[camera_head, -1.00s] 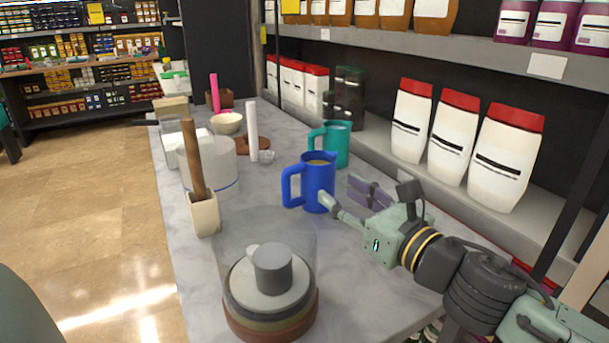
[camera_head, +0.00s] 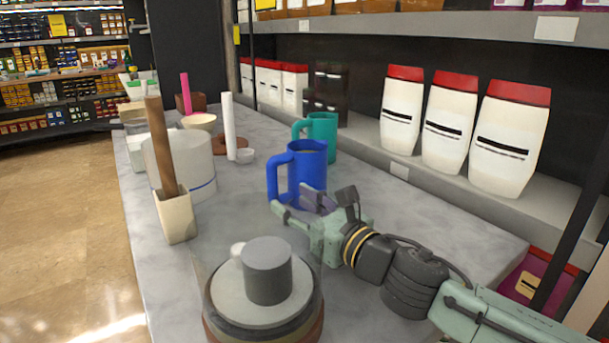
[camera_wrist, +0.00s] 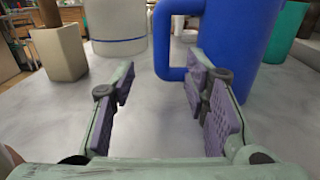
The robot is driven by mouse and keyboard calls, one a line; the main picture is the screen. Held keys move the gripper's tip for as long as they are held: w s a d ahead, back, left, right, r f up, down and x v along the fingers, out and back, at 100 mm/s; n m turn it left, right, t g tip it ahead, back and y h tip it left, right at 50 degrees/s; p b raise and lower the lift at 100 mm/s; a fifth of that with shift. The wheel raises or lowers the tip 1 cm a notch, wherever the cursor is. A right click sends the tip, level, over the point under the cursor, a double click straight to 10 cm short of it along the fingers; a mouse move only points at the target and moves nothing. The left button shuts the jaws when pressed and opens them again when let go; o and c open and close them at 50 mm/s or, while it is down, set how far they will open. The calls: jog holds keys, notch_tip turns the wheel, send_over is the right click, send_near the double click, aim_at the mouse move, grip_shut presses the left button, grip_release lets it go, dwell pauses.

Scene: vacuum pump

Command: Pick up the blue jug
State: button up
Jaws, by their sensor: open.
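The blue jug (camera_head: 307,172) stands upright on the grey marble counter (camera_head: 360,185), its handle (camera_head: 274,178) on the left. In the wrist view the jug (camera_wrist: 238,45) is ahead, mostly beyond the right finger. Its handle (camera_wrist: 163,45) shows in the gap between the fingers, nearer the right one. My gripper (camera_head: 296,208) is open and empty, low at the near side of the jug, and the wrist view shows both padded fingers (camera_wrist: 160,85) apart. I cannot tell whether the right finger touches the jug.
A teal jug (camera_head: 322,135) stands just behind the blue one. A glass vessel with a grey knob (camera_head: 267,272) stands in front. A beige holder (camera_head: 177,216) and a white container (camera_head: 195,165) are left. Shelves with white bottles (camera_head: 447,125) line the right.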

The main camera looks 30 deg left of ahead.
aim_at(276, 188)
jog(key=shift+p+x, duration=0.85)
jog(key=shift+x, duration=2)
jog(key=shift+w+r, duration=0.15)
jog(key=shift+w, duration=0.05)
jog(key=shift+c, duration=0.3)
grip_shut()
jog(key=shift+r, duration=0.1)
